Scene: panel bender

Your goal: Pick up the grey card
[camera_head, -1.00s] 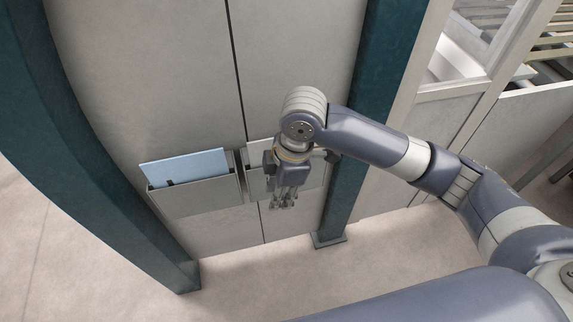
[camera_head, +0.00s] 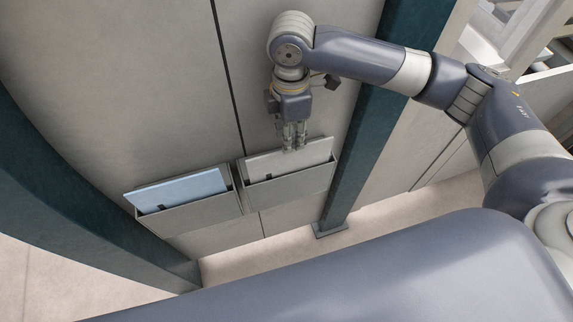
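The grey card (camera_head: 313,153) stands in the right one of two grey wall holders (camera_head: 290,187), with its upper part showing above the holder's front wall. My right gripper (camera_head: 294,148) points down at the card's top edge, and its fingertips overlap the card in the head view. I cannot tell whether the fingers touch the card, or whether they are open or shut. The card's lower part is hidden inside the holder. My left gripper is not in view.
A blue card (camera_head: 178,190) stands in the left holder (camera_head: 202,214), close beside the right one. A dark teal post (camera_head: 362,140) rises right of the holders, and a curved teal frame (camera_head: 75,205) is at the left. Pale floor (camera_head: 285,245) shows below.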

